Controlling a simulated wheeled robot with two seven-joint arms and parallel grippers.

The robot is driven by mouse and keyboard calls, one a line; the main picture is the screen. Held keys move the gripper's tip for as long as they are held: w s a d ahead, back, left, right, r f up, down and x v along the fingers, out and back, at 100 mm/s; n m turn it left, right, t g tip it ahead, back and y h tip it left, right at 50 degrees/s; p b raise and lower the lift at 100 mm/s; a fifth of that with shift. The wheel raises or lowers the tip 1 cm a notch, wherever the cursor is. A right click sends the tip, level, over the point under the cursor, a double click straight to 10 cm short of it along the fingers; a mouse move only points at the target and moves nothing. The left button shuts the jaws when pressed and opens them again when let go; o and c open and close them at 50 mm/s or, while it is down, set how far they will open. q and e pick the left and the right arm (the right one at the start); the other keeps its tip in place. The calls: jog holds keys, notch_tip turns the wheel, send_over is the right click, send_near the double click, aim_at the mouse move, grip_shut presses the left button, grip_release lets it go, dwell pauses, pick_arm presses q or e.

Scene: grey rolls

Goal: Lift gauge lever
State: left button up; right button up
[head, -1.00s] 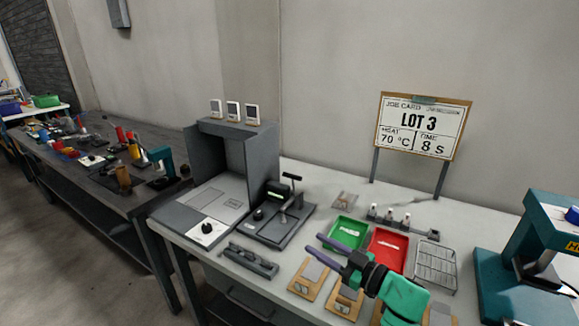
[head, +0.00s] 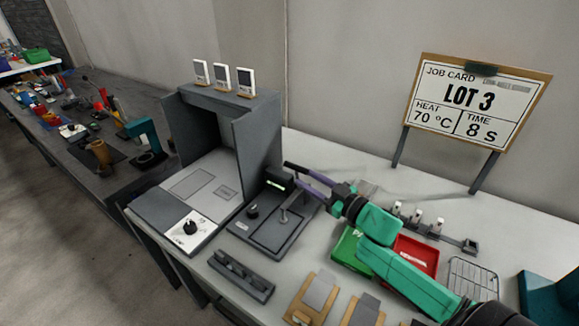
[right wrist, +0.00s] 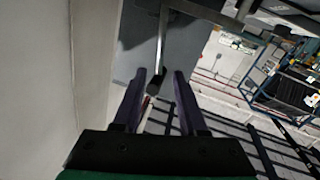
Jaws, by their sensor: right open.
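The gauge (head: 266,227) is a dark flat base on the bench, with a round knob and a small lit green display. Its lever has a thin metal arm and a black handle (head: 293,167) at the top. My right gripper (head: 304,177) is open, its purple fingers at the handle and partly covering the lever. In the right wrist view the metal rod (right wrist: 162,40) runs down to a dark end (right wrist: 154,87) between the open fingers (right wrist: 160,78). I cannot tell whether they touch it. My left gripper is not in view.
A grey hooded station (head: 248,135) stands left of the gauge. A black rack (head: 241,277) lies in front. Green (head: 346,247) and red (head: 418,252) trays and a wire rack (head: 473,279) are to the right, partly behind my arm. A job card (head: 475,100) stands behind.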

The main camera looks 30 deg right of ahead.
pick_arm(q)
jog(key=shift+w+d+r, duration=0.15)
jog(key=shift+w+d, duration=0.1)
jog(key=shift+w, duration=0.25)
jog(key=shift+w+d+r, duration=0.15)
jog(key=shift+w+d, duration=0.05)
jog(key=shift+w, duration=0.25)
pick_arm(e)
jog(key=x, duration=0.8)
jog(key=shift+d, duration=0.1)
grip_shut()
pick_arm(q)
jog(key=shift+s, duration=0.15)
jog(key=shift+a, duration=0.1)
pick_arm(e)
jog(key=shift+f, duration=0.1)
